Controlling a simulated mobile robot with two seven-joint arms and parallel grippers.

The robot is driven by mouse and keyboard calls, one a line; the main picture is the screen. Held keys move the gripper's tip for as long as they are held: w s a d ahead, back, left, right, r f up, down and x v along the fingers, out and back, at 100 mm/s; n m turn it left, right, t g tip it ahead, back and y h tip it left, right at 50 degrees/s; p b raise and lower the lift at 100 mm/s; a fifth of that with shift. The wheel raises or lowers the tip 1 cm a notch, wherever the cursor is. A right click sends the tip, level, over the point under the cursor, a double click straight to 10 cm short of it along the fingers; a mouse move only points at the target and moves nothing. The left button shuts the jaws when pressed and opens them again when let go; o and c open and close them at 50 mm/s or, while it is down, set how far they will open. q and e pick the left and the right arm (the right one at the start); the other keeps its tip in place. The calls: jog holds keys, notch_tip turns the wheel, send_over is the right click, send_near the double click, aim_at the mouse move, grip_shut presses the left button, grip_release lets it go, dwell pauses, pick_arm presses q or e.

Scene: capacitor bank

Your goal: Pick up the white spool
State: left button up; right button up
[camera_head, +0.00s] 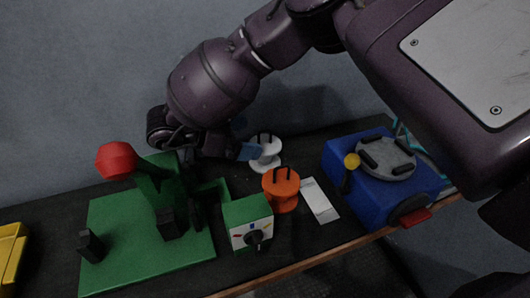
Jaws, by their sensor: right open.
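The white spool (266,158) stands upright on the dark table, behind the orange spool, with a dark handle on top. My right gripper (245,149) is just left of the white spool. The far finger is mostly hidden. My left gripper is not in view.
An orange spool (281,191) stands in front of the white one. A white plate (319,200) lies to its right. A green fixture (110,222) with a red knob (116,160) and a dial box (248,222) is left. A blue box (349,165) is right. Something yellow (10,255) is far left.

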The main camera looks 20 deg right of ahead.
aim_at(265, 144)
jog(key=shift+x, duration=2.65)
jog(key=shift+c, duration=0.3)
jog(key=c, duration=0.7)
